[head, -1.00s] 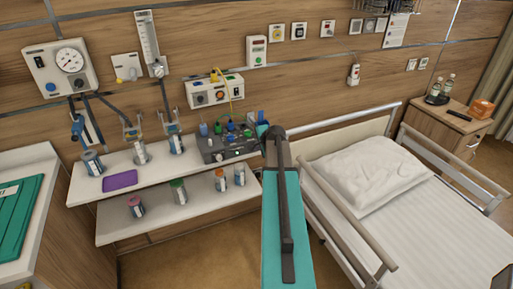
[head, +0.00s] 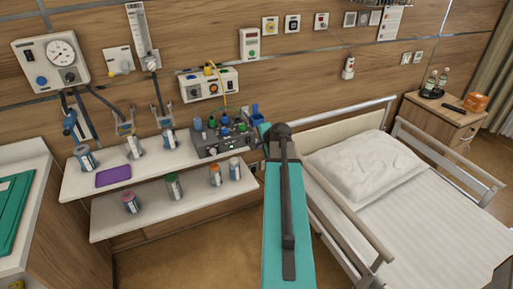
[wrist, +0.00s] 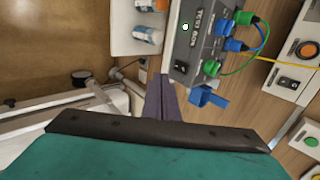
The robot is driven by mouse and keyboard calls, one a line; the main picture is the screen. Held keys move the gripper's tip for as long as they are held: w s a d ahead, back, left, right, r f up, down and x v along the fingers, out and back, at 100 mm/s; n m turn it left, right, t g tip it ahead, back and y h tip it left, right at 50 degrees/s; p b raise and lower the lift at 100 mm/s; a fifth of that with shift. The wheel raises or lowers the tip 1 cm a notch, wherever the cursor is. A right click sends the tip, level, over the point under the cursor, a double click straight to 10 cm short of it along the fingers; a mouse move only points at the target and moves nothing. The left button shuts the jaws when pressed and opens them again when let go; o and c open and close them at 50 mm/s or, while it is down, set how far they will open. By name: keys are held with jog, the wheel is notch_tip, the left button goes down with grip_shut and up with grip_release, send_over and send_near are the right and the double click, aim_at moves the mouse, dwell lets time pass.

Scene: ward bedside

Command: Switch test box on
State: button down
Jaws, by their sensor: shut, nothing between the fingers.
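The test box (head: 212,151) is a dark grey box at the right end of the upper wall shelf in the head view. Blue and green plugs stick up from it. I cannot tell the switch's position. My gripper (wrist: 164,84) is shut and empty, apart from the box and pointing just below its switch end in the wrist view. In the head view my own arm hides the fingers.
A blue holder (head: 257,115) stands beside the box's right end. The upper shelf (head: 138,176) and lower shelf (head: 150,220) carry several bottles. A wall panel (head: 209,86) with a yellow cable is above. The bed (head: 415,205) with its rails lies to the right.

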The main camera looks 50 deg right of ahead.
jog(key=shift+s+f+b+v, duration=0.15)
jog(key=shift+b+v, duration=0.05)
jog(key=shift+v, duration=0.7)
jog(key=shift+s+f+b+v, duration=0.1)
jog(key=shift+b+v, duration=0.15)
jog(key=shift+v, duration=0.65)
jog(key=shift+s+f+b+v, duration=0.15)
jog(key=shift+b+v, duration=0.05)
jog(key=shift+v, duration=0.7)
jog(key=shift+a, duration=0.15)
